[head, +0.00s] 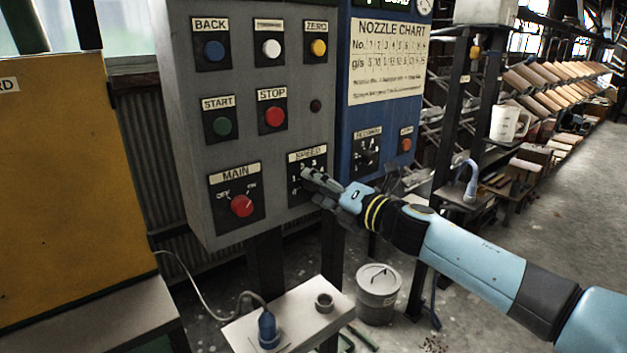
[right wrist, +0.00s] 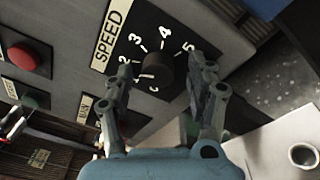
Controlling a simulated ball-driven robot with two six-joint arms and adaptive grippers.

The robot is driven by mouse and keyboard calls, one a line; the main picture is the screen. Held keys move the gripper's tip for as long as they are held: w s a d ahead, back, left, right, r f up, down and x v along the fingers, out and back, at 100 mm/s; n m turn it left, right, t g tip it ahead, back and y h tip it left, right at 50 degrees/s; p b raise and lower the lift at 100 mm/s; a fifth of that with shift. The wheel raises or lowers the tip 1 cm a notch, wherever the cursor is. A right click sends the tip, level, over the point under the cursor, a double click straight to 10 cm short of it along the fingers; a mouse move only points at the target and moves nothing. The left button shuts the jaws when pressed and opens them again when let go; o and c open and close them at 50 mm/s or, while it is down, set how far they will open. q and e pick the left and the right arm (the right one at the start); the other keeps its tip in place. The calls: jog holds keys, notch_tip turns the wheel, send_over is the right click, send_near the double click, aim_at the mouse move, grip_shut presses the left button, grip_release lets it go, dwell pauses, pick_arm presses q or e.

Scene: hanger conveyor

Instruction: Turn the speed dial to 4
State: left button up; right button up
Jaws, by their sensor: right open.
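The speed dial is a dark round knob (right wrist: 160,70) on a black plate with white numbers, under a SPEED label (right wrist: 109,36). In the right wrist view the numbers 2, 3, 4 and 5 are readable around it; the lower left of the scale is partly behind a finger. A small pale mark shows at the knob's left edge, but I cannot tell for sure where the dial points. My right gripper (right wrist: 163,82) is open, with one finger on each side of the knob and gaps between. In the head view my right gripper (head: 308,180) covers the knob. My left gripper is out of view.
The grey control panel (head: 180,130) also carries a red MAIN switch (head: 242,206), a red STOP button (head: 275,116) and a green START button (head: 222,126). A blue panel (head: 350,120) stands close on the right. A white bench (head: 295,320) is below.

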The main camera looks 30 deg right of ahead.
jog(key=shift+s, duration=0.15)
jog(key=shift+r, duration=0.15)
jog(key=shift+c, duration=3.6)
jog(key=c, duration=0.4)
jog(key=m, duration=0.4)
jog(key=shift+f, duration=0.2)
jog(key=m, duration=0.5)
jog(key=shift+t+h, duration=0.3)
jog(key=shift+t, duration=0.1)
jog(key=m, duration=0.5)
jog(key=shift+a+h+p, duration=0.1)
jog(key=shift+h+p, duration=0.2)
jog(key=shift+p, duration=0.05)
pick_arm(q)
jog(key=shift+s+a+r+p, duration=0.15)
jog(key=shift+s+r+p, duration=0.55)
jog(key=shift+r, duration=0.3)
pick_arm(e)
jog(key=shift+f+m+h, duration=0.15)
jog(key=shift+m+h, duration=0.15)
jog(key=shift+m, duration=2.1)
